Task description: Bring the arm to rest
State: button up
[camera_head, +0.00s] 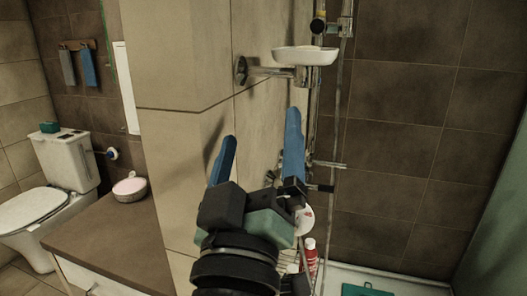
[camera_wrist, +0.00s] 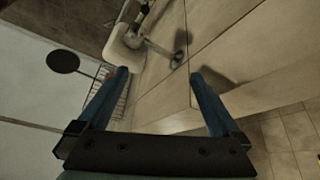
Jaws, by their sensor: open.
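My gripper (camera_head: 258,142) is raised in front of the tiled wall corner in the head view. Its two blue fingers are spread wide apart, with nothing between them. In the wrist view my gripper (camera_wrist: 160,82) is also open and empty, with the tiled wall face behind the gap. My wrist and a green and black gripper body show below the fingers in the head view.
A white soap dish (camera_head: 305,55) sits on a wall bracket above my gripper. A red bottle (camera_head: 309,254) stands low behind it. A brown counter (camera_head: 110,222) with a bowl (camera_head: 130,188) and a toilet (camera_head: 55,185) are at left. The shower area at right is open.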

jog(key=s+r+m+t+y, duration=0.1)
jog(key=s+r+m+t, duration=0.2)
jog(key=s+r, duration=0.35)
jog(key=s+r+m+t+y, duration=0.1)
jog(key=s+r+m+t, duration=0.15)
jog(key=r, duration=0.65)
notch_tip(320, 180, up, 15)
jog(key=p, duration=1.6)
jog(key=shift+d+r+g, duration=0.2)
jog(key=shift+d+g, duration=0.1)
jog(key=shift+g, duration=0.05)
jog(key=shift+s+n, duration=0.1)
jog(key=shift+n, duration=0.15)
